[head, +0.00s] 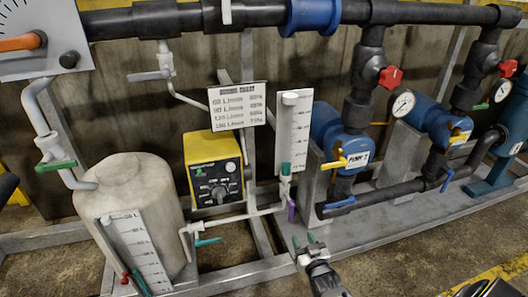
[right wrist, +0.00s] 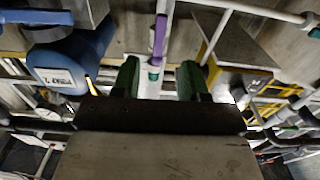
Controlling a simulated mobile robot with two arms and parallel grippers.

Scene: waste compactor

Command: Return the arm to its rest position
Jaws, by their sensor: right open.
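My right gripper (head: 310,241) shows low in the middle of the head view, with its green fingertips apart. In the right wrist view its two green fingers (right wrist: 158,80) stand apart. A thin pipe with a purple valve handle (right wrist: 159,37) shows beyond the gap, and nothing is visibly gripped. In the head view the purple handle (head: 291,209) hangs below the clear gauge tube, a little above and left of the fingertips. I cannot tell how far it is from the fingers. My left gripper is not seen.
A blue pump (head: 335,135), a yellow control box (head: 213,168) and a pale tank (head: 130,205) stand along the frame. Thin pipes and a grey metal base (head: 375,225) lie around the gripper.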

